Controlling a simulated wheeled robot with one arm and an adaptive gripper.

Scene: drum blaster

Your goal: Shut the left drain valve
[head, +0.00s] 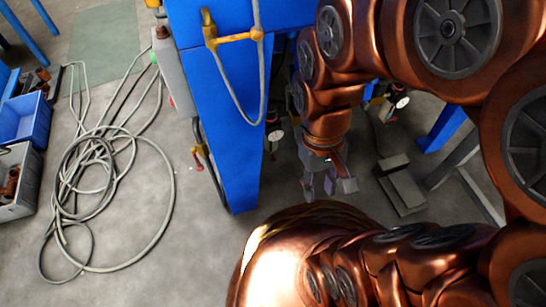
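A small valve with a red handle (197,167) and a yellow fitting (202,151) sits at the left edge of the blue machine (231,125). It is the leftmost valve I see, but I cannot tell for sure that it is the left drain valve, or whether it is open or shut. My gripper (328,188) points down to the right of the blue panel, well apart from the red handle. Its fingers are spread, with nothing visible between them. My copper arm hides much of the machine's right side.
A gauge (275,135) is beside the blue panel, and another gauge (401,101) is farther right. A grey hose (85,165) lies coiled on the left floor, near a blue bin (27,119) and a grey bin (30,195). A grey pedal-like block (401,187) is at right.

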